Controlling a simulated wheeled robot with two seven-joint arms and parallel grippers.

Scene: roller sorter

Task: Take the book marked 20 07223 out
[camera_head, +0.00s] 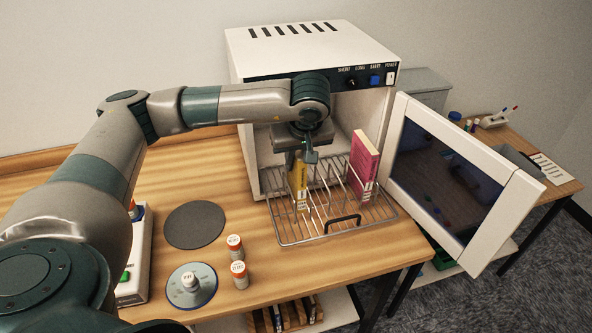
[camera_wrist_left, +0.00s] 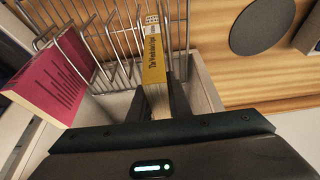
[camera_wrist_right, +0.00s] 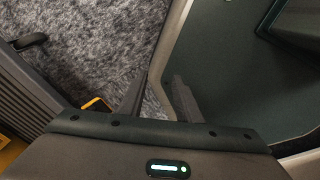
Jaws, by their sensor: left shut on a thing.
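A yellow book (camera_head: 300,182) stands upright in the wire rack (camera_head: 283,241) that sticks out of the white box's front. My left gripper (camera_head: 301,160) reaches down from above and is shut on this book. In the left wrist view the yellow book (camera_wrist_left: 153,58) sits between the two dark fingers (camera_wrist_left: 155,100), with its lettered spine showing. A white label is at its lower end, too small to read. A pink-red book (camera_head: 363,162) stands in the same rack to the right, also labelled. My right gripper (camera_wrist_right: 158,95) is open and empty, with floor showing between its fingers.
The white box (camera_head: 310,50) stands open, its glass-panelled door (camera_head: 445,180) swung out to the right. Orange-and-white vials (camera_head: 238,270), a dark round pad (camera_head: 195,225) and a round dial-like disc (camera_head: 191,286) lie on the wooden table left of the rack.

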